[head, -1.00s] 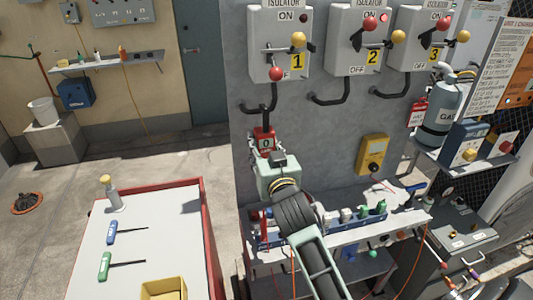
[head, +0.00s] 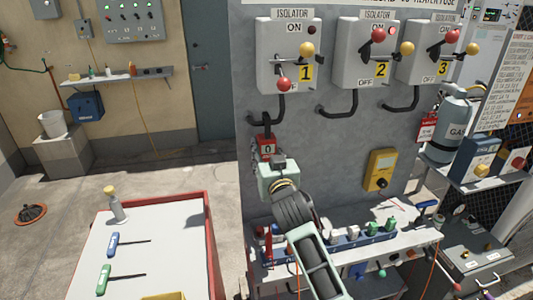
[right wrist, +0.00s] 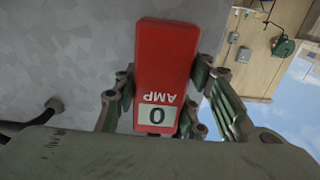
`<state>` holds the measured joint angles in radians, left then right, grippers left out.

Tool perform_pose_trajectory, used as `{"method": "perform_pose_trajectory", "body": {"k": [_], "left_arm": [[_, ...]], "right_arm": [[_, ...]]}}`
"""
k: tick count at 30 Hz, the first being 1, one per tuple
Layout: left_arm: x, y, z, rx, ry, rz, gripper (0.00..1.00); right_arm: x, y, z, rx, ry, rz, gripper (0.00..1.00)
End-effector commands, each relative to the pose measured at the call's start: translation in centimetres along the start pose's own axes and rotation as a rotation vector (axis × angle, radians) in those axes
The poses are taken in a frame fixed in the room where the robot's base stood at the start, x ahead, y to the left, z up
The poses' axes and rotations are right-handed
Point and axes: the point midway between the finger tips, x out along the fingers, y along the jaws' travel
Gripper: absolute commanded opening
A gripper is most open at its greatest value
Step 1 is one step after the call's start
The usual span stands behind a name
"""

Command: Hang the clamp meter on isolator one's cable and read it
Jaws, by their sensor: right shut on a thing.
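The red clamp meter (head: 266,148) is in my right gripper (right wrist: 164,95), whose fingers are shut on its sides. The right wrist view shows the meter (right wrist: 164,60) upside down, with "AMP" and a display reading 0. In the head view, the meter's top is just under the black cable (head: 267,116) of isolator one (head: 287,55). I cannot tell whether its jaw is around the cable. Isolator one's red knob is low, near OFF; its yellow knob is higher. My left gripper is not in view.
Isolators two (head: 365,55) and three (head: 428,52) have their red knobs up and cables below. A yellow meter (head: 379,170) is on the wall to the right. A cluttered shelf (head: 345,240) lies below. A red-edged table (head: 165,245) with screwdrivers stands left.

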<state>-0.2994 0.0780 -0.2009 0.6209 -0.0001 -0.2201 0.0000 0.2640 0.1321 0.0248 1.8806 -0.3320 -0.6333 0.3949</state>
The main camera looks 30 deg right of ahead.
Motion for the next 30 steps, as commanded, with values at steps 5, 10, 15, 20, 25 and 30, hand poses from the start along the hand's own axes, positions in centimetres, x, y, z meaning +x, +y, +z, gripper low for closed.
{"method": "perform_pose_trajectory", "body": {"k": [5,10,15,20,25,30], "left_arm": [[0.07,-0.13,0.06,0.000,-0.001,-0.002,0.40],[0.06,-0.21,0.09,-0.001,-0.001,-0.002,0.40],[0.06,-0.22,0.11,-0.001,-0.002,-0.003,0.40],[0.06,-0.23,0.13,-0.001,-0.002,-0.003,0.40],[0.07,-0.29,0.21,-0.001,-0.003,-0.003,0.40],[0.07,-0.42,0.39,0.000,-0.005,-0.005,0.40]], "right_arm": [[-0.01,0.00,0.04,0.000,0.003,0.000,0.06],[-0.01,0.00,0.03,0.000,0.003,0.000,0.06],[-0.01,-0.01,0.06,0.000,0.002,0.000,0.53],[-0.01,-0.01,0.09,0.000,0.001,0.000,0.60],[-0.01,-0.01,0.23,0.000,-0.002,0.000,0.60],[-0.83,-0.05,0.27,0.001,-0.001,-0.001,0.60]]}}
